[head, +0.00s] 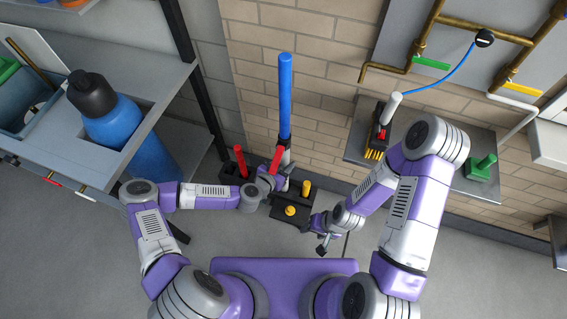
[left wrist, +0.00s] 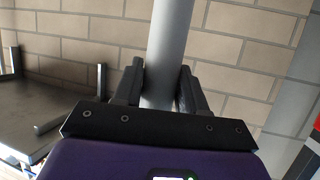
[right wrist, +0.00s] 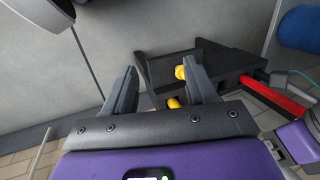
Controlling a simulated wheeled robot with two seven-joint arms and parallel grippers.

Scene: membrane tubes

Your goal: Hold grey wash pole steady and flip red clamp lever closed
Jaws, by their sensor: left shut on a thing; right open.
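The wash pole stands upright against the wall, with a blue upper part and a grey lower part (head: 286,156). My left gripper (head: 281,181) is shut around its grey part; the left wrist view shows the grey shaft (left wrist: 168,60) between both fingers. A red lever (head: 276,160) sticks up beside the pole, close to my left gripper. A red bar (right wrist: 277,94) also shows at the black block in the right wrist view; I cannot tell whether it is the same lever. My right gripper (head: 324,240) is open and empty, low and right of the black stand.
The black stand (head: 291,217) has yellow knobs (head: 291,211). Another red handle (head: 240,161) rises from a black holder to its left. A shelf on the right holds a brush (head: 380,135) and a green block (head: 481,170). A blue bottle (head: 113,120) stands at left.

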